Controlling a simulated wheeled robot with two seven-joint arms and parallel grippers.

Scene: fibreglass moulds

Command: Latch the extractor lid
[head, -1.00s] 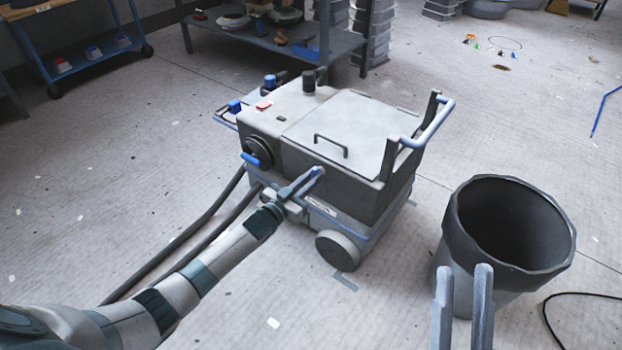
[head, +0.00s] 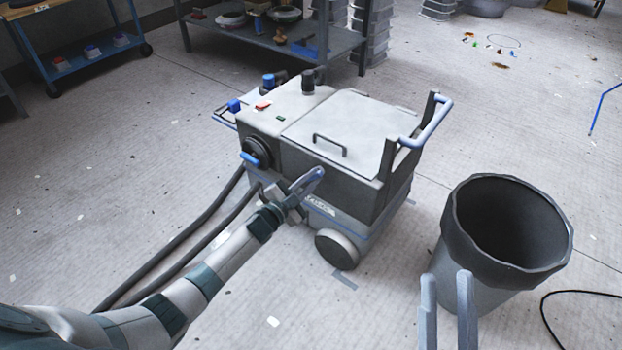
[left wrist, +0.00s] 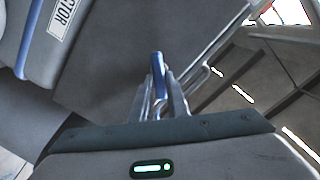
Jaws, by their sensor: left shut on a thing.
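The extractor (head: 325,185) is a grey wheeled box standing on the floor in the middle of the head view. Its pale lid (head: 360,115), with a dark bar handle (head: 330,146), lies down flat on top. My left gripper (head: 308,184) is at the box's near side, below the lid edge. It is shut on a blue latch lever (left wrist: 158,68), which shows between the fingers in the left wrist view. The fingers hide much of the latch, so I cannot tell whether it is hooked. My right gripper (head: 447,276) is open and empty, in front of the bin.
A dark-rimmed bin (head: 460,235) stands right of the extractor. Thick hoses (head: 190,238) run from the extractor to the lower left. A blue push handle (head: 432,122) rises at its right end. A shelf (head: 330,42) stands behind. Floor at far right is mostly clear.

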